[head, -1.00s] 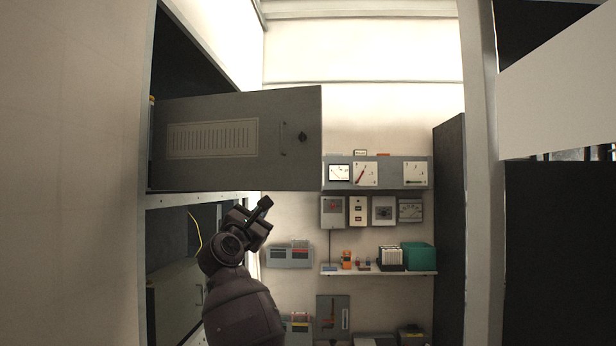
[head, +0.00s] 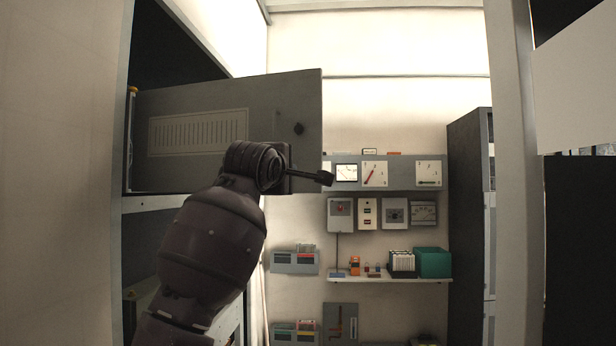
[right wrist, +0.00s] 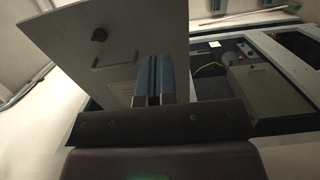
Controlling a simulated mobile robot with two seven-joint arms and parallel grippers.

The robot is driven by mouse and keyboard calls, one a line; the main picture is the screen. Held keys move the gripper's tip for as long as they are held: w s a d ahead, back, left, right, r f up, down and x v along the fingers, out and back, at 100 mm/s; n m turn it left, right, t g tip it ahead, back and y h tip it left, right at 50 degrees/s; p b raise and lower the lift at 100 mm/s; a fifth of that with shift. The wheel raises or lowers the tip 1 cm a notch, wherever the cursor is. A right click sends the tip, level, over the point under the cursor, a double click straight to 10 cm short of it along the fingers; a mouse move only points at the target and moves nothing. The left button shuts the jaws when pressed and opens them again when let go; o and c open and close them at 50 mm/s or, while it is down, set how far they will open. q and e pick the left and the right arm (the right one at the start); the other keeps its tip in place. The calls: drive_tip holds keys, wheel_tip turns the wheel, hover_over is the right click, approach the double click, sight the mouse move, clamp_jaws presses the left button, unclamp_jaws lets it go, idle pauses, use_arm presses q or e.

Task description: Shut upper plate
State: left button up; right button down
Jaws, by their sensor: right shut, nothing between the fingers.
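The plate's small handle shows in the right wrist view. My left gripper is not in view.
The rack's lower bay holds another grey panel (right wrist: 262,92) and a yellow cable (right wrist: 208,68). On the back wall are meters (head: 375,173) and a shelf (head: 390,279) with small boxes and a green box (head: 432,262). A dark cabinet (head: 466,210) stands at the right.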

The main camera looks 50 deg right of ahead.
drive_tip(key=p+x, duration=0.2)
drive_tip(key=x, duration=1.1)
drive_tip(key=shift+d, duration=0.35)
drive_tip(key=shift+w, duration=0.2)
drive_tip(key=w+d+t+p, duration=0.1)
drive_tip(key=w+d+p, duration=0.1)
drive_tip(key=w+d, duration=0.2)
drive_tip(key=w+d+n+t+y+p, duration=0.1)
drive_tip(key=w+d+p, duration=0.2)
drive_tip(key=d, duration=0.6)
drive_tip(key=shift+w+d, duration=0.25)
drive_tip(key=shift+w, duration=0.75)
